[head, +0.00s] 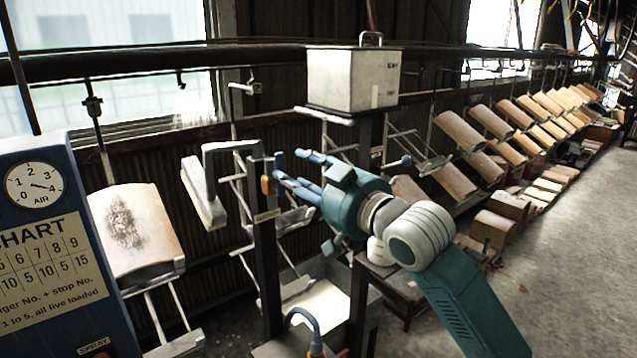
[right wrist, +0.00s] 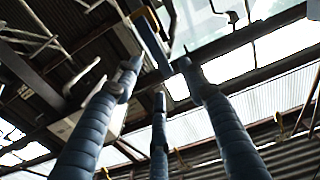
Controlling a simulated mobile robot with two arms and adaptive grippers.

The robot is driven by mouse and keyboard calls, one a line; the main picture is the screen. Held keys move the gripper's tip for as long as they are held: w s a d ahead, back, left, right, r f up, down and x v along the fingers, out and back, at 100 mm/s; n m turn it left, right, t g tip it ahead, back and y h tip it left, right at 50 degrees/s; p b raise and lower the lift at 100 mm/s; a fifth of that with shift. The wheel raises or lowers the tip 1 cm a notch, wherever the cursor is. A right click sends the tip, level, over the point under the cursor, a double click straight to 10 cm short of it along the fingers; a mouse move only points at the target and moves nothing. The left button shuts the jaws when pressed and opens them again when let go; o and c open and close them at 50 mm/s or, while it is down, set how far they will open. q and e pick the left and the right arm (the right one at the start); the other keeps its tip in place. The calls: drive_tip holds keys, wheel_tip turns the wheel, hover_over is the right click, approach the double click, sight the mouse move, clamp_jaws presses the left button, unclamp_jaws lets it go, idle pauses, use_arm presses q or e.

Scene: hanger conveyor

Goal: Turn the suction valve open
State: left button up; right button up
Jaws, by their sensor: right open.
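The suction valve (head: 268,184) is a small yellow body with a blue lever (head: 280,163), on a dark upright post above a small label plate (head: 267,215). My right gripper (head: 288,168) reaches in from the right with its blue fingers spread open, their tips close to the lever. In the right wrist view, the flat blue lever (right wrist: 151,46) stands beyond and between the spread fingertips (right wrist: 160,75); a yellow part shows at its top. I cannot tell whether any finger touches it. My left gripper is not in view.
A pale box (head: 350,80) sits on a post above the gripper. A blue chart board (head: 50,250) with an air gauge stands at left. A tan panel (head: 135,228) hangs beside it. A metal bin (head: 318,300) is below. Open floor (head: 560,270) lies at right.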

drive_tip(key=v, duration=0.8)
drive_tip(key=shift+w, duration=0.15)
